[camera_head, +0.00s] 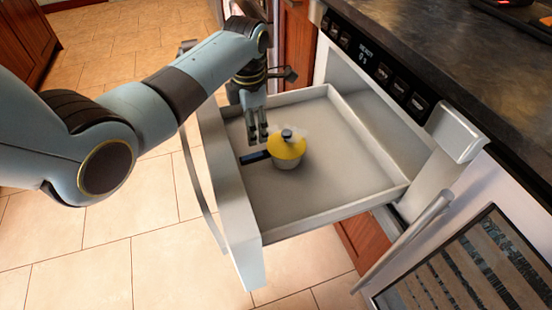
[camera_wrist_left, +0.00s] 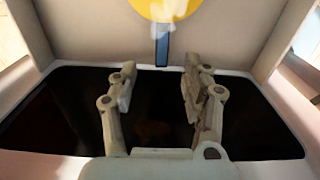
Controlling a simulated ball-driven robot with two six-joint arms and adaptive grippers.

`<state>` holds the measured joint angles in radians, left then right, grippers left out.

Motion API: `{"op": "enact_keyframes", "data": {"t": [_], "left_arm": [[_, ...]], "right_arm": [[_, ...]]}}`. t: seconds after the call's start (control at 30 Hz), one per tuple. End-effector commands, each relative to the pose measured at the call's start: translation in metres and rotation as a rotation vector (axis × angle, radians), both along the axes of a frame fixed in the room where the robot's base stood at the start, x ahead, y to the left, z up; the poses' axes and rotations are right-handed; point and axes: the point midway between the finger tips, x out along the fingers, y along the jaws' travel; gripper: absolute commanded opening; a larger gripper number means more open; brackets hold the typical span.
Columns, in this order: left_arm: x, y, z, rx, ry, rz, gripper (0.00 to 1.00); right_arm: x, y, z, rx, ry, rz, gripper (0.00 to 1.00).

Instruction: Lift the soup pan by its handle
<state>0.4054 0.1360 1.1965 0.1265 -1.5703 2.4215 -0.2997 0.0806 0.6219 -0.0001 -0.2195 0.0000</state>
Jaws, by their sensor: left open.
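My right gripper is not in view.
The drawer's front panel (camera_head: 232,215) stands to the left of the pan, and its low walls surround it. The control panel (camera_head: 385,72) and dark countertop (camera_head: 450,50) are at the right. The drawer floor around the pan is clear.

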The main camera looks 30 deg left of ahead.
Motion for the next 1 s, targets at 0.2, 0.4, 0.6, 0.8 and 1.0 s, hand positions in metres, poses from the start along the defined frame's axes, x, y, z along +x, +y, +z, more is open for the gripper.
{"op": "enact_keyframes", "data": {"t": [0.2, 0.4, 0.6, 0.8, 1.0], "left_arm": [[0.0, 0.0, -0.034, 0.0, 0.001, 0.0, 0.48], [-0.002, -0.001, -0.054, -0.001, 0.002, 0.0, 0.48], [-0.004, -0.003, -0.085, 0.0, 0.003, 0.0, 0.48], [-0.003, -0.002, -0.089, 0.0, 0.0, 0.0, 0.48], [-0.003, -0.002, -0.089, 0.0, 0.0, 0.0, 0.36]], "right_arm": [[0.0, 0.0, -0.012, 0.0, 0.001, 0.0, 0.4], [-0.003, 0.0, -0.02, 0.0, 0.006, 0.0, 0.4], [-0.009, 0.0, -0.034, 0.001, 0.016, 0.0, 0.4], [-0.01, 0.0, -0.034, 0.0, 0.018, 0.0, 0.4], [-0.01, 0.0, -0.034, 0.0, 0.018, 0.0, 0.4]]}}
